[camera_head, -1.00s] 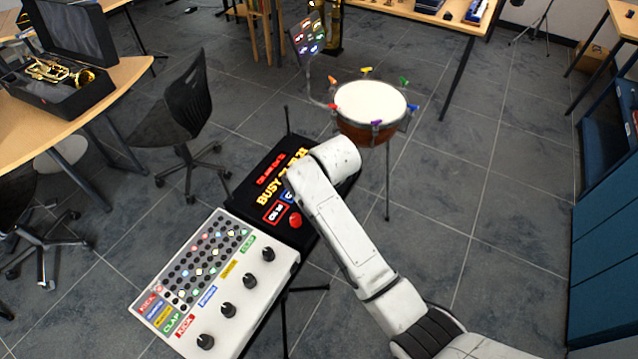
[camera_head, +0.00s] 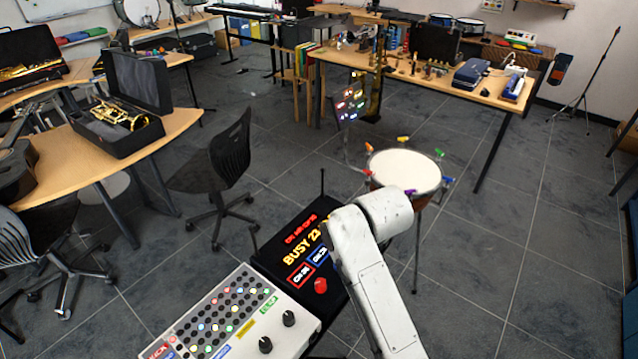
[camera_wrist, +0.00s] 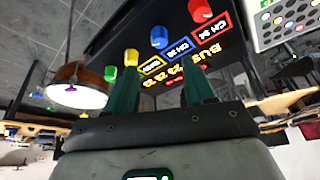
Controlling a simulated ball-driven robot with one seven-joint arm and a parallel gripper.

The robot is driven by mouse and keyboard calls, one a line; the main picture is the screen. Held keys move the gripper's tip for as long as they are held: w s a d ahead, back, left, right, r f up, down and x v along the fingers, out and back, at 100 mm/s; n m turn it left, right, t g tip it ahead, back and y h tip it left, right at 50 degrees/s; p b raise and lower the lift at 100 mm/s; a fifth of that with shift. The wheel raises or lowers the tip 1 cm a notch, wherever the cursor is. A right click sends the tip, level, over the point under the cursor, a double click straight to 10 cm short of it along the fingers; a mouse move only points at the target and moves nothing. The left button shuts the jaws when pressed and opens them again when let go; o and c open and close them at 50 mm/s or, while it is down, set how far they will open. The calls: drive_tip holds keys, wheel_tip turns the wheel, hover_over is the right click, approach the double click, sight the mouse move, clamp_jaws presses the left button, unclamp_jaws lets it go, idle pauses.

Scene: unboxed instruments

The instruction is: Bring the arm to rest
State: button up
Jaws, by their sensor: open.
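My arm (camera_head: 375,290) is white and reaches up from the bottom of the head view, bent at a rounded joint beside the drum. My gripper (camera_wrist: 163,92) shows in the wrist view as two green fingers, apart, with nothing seen between them. The fingers are hidden in the head view. Beyond them in the wrist view is a black panel (camera_wrist: 135,28) with lit "BUSY" lettering and coloured knobs. In the head view this black panel (camera_head: 285,245) lies partly behind my arm. I cannot tell whether the fingers touch it.
A white button panel with knobs (camera_head: 300,312) adjoins the black panel. A drum (camera_head: 403,172) with coloured pegs stands just beyond my arm. A black chair (camera_head: 222,165) and a table with a trumpet case (camera_head: 140,135) are at left. Open floor (camera_head: 490,260) lies at right.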

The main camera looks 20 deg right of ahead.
drive_tip(key=s+d+f+g+b, duration=0.1)
drive_tip(key=s+f, duration=0.3)
drive_tip(key=s, duration=0.7)
drive_tip(key=s+d+f+m+g+b, duration=0.1)
drive_tip(key=s+d+f, duration=0.3)
drive_tip(key=s, duration=0.8)
drive_tip(key=s+d+f+m+g+b, duration=0.1)
drive_tip(key=s+f, duration=0.4)
drive_tip(key=s, duration=0.6)
drive_tip(key=shift+s+d+f+h+b, duration=0.15)
drive_tip(key=shift+d+f+h+b, duration=0.2)
drive_tip(key=shift+d+b, duration=0.4)
